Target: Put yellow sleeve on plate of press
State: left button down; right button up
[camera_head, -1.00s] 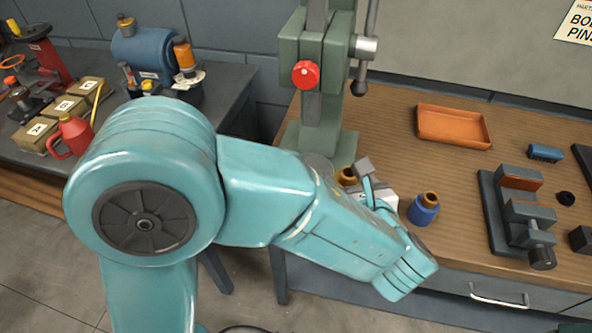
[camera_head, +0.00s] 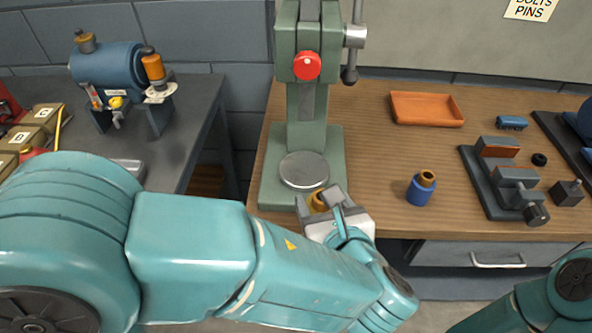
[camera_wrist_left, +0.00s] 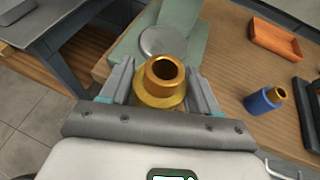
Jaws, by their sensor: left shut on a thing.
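The yellow sleeve (camera_wrist_left: 160,84) is a brassy flanged ring with a narrower top. It stands upright between the fingers of my left gripper (camera_wrist_left: 161,88), which is shut on it. In the head view the left gripper (camera_head: 320,197) holds the sleeve (camera_head: 318,201) at the front edge of the green press (camera_head: 331,152). The press's round grey plate (camera_head: 304,170) lies just behind and slightly left of the sleeve; the plate also shows in the wrist view (camera_wrist_left: 163,41). The sleeve appears apart from the plate. My right gripper is not in view; only part of that arm shows.
A blue sleeve with a brassy insert (camera_head: 420,190) stands right of the gripper. An orange tray (camera_head: 427,109) and a grey vise (camera_head: 508,182) are farther right. The press has a red knob (camera_head: 307,66) and a lever (camera_head: 354,40). Wood between press and tray is clear.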

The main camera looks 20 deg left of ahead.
pick_arm(q)
jog(key=shift+s+d, duration=0.1)
jog(key=shift+d, duration=0.3)
jog(key=shift+w+d, duration=0.15)
jog(key=shift+w, duration=0.05)
send_over(304, 168)
jog(key=shift+w, duration=0.15)
notch_tip(304, 168, down, 4)
jog(key=b, duration=0.2)
jog(key=shift+r+b, duration=0.1)
jog(key=shift+b, duration=0.25)
jog(key=shift+r, duration=0.15)
jog(key=shift+c, duration=1.2)
grip_release()
jog(key=shift+f, duration=0.25)
